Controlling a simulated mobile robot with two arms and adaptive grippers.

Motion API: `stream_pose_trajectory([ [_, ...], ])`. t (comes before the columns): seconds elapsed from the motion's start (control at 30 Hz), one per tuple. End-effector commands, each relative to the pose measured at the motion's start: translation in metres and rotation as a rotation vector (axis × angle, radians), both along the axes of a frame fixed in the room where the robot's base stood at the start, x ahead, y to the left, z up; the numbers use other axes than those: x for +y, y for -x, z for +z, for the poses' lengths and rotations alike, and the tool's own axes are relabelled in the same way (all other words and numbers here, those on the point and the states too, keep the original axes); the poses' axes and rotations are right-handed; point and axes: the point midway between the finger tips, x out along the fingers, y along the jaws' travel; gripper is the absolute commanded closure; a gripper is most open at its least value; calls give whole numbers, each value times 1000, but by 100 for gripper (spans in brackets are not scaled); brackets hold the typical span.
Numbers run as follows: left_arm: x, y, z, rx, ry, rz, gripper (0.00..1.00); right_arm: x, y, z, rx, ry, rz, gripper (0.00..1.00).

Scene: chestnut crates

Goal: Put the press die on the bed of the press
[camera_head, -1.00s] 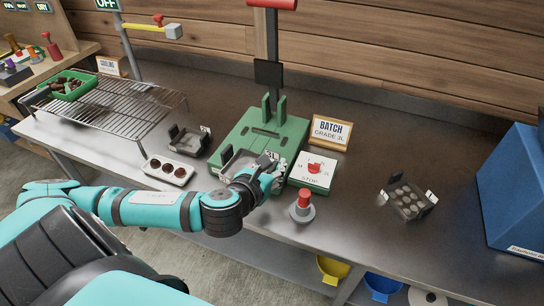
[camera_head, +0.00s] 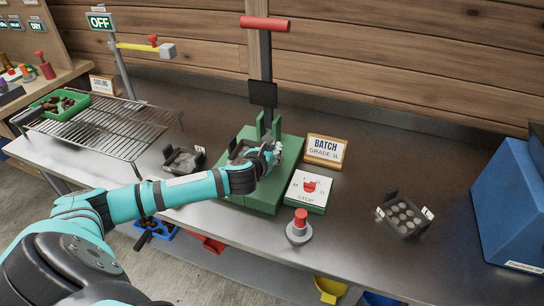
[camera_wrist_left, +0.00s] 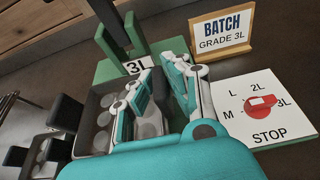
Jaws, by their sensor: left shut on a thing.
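The press is green, with a flat base (camera_head: 282,190), two upright posts and a red-handled lever (camera_head: 265,23). My left gripper (camera_head: 262,155) is over the press base, close to the posts. It is shut on the tab side of a dark grey press die (camera_wrist_left: 93,108) with round cavities and a "3L" tag (camera_wrist_left: 138,65). In the head view the gripper and wrist hide much of this die. It is over the back of the bed; I cannot tell whether it touches the bed. My right gripper is not in view.
Other dies lie left of the press (camera_head: 183,160) and at right (camera_head: 405,217). A "BATCH GRADE 3L" sign (camera_head: 327,151), a STOP dial box (camera_head: 305,192) and a red button (camera_head: 299,228) stand right of the press. A wire rack (camera_head: 110,125) is at left, a blue box (camera_head: 515,200) at right.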

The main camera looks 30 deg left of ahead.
Motion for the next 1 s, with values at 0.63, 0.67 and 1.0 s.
stream_pose_trajectory([
  [0.63,0,-3,-44,15,3,0,82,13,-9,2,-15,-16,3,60],
  [0.67,0,-3,-44,15,3,0,79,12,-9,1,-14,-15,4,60],
  [1.0,1,-5,-38,5,0,0,65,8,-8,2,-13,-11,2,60],
])
